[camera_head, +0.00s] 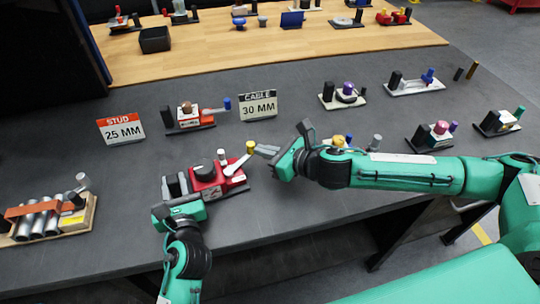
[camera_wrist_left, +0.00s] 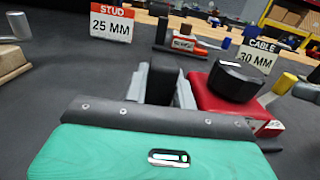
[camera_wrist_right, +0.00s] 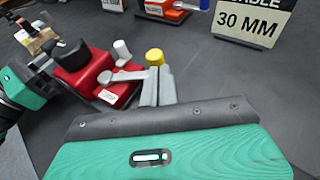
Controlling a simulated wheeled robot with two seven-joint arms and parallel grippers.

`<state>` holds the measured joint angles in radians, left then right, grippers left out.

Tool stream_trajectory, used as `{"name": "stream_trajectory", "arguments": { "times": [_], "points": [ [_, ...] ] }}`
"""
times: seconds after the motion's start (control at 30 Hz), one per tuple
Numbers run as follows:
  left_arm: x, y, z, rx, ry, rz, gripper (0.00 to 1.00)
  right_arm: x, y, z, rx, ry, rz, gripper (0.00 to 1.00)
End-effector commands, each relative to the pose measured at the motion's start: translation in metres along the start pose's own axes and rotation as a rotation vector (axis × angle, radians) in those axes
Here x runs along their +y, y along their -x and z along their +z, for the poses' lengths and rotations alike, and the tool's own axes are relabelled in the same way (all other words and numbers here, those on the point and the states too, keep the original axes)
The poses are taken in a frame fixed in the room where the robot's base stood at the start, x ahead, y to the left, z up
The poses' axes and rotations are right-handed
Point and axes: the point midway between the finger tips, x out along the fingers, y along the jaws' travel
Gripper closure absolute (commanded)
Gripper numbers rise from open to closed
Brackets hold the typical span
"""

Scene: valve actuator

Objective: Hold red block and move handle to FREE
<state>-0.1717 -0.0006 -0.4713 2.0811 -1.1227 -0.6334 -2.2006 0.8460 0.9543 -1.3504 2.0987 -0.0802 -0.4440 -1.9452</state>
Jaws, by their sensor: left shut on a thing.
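The red block (camera_head: 208,178) has a black knob on top and sits on a dark base near the front of the table. Its pale grey handle (camera_head: 236,164) ends in a yellow tip (camera_head: 250,146) and points to the upper right. My left gripper (camera_head: 174,187) is shut on the black post (camera_wrist_left: 165,82) beside the red block's left side. My right gripper (camera_head: 265,150) is just right of the yellow tip. In the right wrist view (camera_wrist_right: 158,86) its fingers are close together, with the yellow tip (camera_wrist_right: 155,57) just beyond them. Lettering on the red block is unreadable.
Signs "STUD 25 MM" (camera_head: 121,129) and "CABLE 30 MM" (camera_head: 259,106) stand behind. A fixture with a blue-tipped lever (camera_head: 190,116) sits between them. A wooden tray of cylinders (camera_head: 48,222) is at the left. Several small fixtures stand to the right.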

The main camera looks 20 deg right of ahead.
Motion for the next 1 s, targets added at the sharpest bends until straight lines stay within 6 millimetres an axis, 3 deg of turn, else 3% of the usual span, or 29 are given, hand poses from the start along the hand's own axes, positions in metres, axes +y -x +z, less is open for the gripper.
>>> {"name": "stream_trajectory", "arguments": {
  "times": [0.17,0.63,1.0],
  "points": [
    [-0.003,0.001,0.001,-0.002,0.003,-0.01,1.0,-0.002,0.009,0.001,-0.001,0.002,-0.003,1.0],
    [-0.002,0.001,0.001,-0.001,0.002,-0.004,1.0,-0.001,0.067,0.0,0.0,0.001,-0.001,1.0],
    [-0.001,0.0,0.001,-0.002,0.001,-0.003,1.0,0.0,0.08,0.0,0.0,0.0,0.0,1.0]
  ]
}}
